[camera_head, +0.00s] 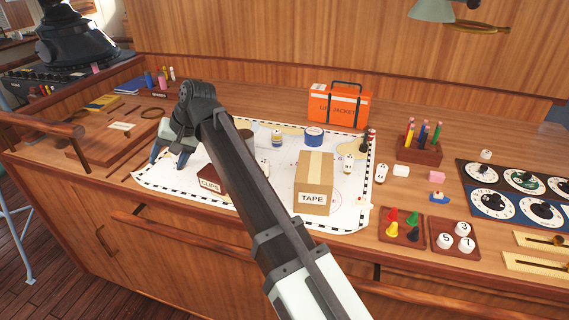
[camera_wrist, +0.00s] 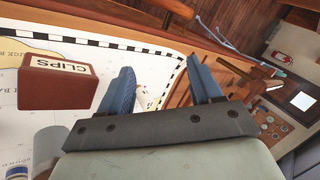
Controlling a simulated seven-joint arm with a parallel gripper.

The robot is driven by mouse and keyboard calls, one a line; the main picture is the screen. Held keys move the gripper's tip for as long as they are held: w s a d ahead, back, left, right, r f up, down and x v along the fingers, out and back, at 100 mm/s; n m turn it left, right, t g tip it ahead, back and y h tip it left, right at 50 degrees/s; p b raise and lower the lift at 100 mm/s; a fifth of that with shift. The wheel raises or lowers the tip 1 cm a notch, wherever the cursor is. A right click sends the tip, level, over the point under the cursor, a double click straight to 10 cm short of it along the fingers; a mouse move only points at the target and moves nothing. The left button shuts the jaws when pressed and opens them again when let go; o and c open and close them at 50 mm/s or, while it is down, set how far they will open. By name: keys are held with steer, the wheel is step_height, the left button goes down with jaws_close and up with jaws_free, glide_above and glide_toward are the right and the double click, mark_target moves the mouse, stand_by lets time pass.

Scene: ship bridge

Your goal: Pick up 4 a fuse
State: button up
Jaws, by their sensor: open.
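I cannot pick out a thing marked as a 4 A fuse; labels on the small parts are too small to read. Small white pieces stand on and by the chart: one (camera_head: 265,167) beside my arm, one (camera_head: 348,166) right of the TAPE box, and one (camera_head: 381,173) at the chart's right edge. My gripper (camera_head: 169,160) is over the chart's left end, its blue fingers apart and nothing held. In the wrist view, the fingers (camera_wrist: 160,66) frame the chart's border, and a small pale thing (camera_wrist: 148,97) shows between them, partly hidden by the left finger.
The brown CLIPS box (camera_wrist: 62,82) stands close beside the fingers. The TAPE carton (camera_head: 315,184) stands on the chart (camera_head: 345,215). An orange life-jacket case (camera_head: 338,108), a pen holder (camera_head: 419,152), trays of pegs (camera_head: 402,229) and numbered pieces (camera_head: 455,238), and dial panels (camera_head: 497,200) crowd the right.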

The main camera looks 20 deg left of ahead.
steer(key=w+d+t, duration=0.1)
steer(key=w+d, duration=1)
steer(key=d, duration=0.3)
steer(key=n+t+h, duration=0.3)
glide_toward(383, 166)
steer(key=x, duration=0.6)
steer(key=shift+s+d+f, duration=0.1)
steer(key=shift+s+f, duration=0.25)
steer(key=shift+f, duration=0.1)
steer(key=shift+w+x, duration=0.2)
steer(key=shift+x, duration=1.15)
steer(key=shift+w+x, duration=0.2)
steer(key=shift+x, duration=1.2)
steer(key=shift+r, duration=0.15)
steer(key=shift+c, duration=0.5)
steer(key=c, duration=1)
